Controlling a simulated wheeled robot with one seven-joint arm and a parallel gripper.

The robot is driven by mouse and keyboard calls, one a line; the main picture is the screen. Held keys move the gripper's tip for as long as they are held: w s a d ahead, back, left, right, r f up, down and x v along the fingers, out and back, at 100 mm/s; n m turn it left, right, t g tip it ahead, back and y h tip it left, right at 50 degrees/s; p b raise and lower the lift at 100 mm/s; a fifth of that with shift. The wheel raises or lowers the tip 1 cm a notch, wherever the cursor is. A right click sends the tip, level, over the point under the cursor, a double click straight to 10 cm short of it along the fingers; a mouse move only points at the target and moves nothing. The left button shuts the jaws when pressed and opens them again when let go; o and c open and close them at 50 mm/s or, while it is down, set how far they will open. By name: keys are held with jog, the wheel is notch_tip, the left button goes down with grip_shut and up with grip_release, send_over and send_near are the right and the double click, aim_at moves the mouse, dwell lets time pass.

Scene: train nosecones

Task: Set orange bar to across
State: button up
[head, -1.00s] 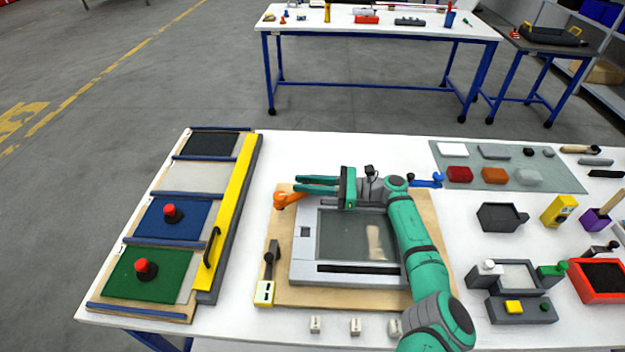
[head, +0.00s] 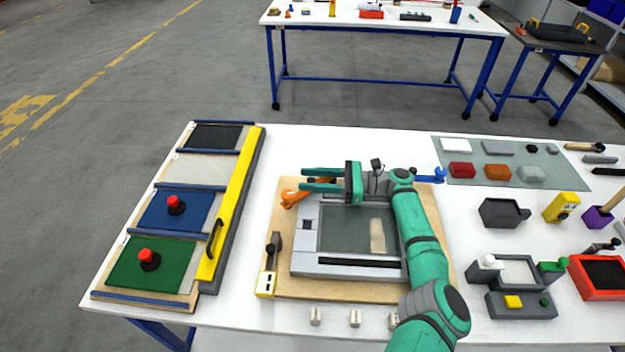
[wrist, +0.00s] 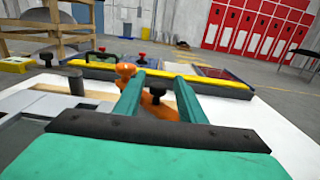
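The orange bar (head: 293,196) is at the upper left corner of the grey framed panel (head: 306,262) on the wooden board. In the head view it slants, with its rounded end lower left. In the wrist view the orange bar (wrist: 148,107) shows between my fingers, with its orange knob end (wrist: 125,70) beyond and a black knob (wrist: 157,90) near its middle. My gripper (head: 302,179) is open, its two green fingers pointing left over the bar's upper part. I cannot tell whether a finger touches the bar. The fingers hide part of it.
A blue bar (head: 430,178) is at the board's upper right corner. A black-handled lever (head: 272,250) stands at the board's left. A yellow rail (head: 232,200) with blue and green panels lies farther left. Several small parts cover the table's right side.

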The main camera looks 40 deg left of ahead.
jog(key=v, duration=1.1)
dwell(0.3)
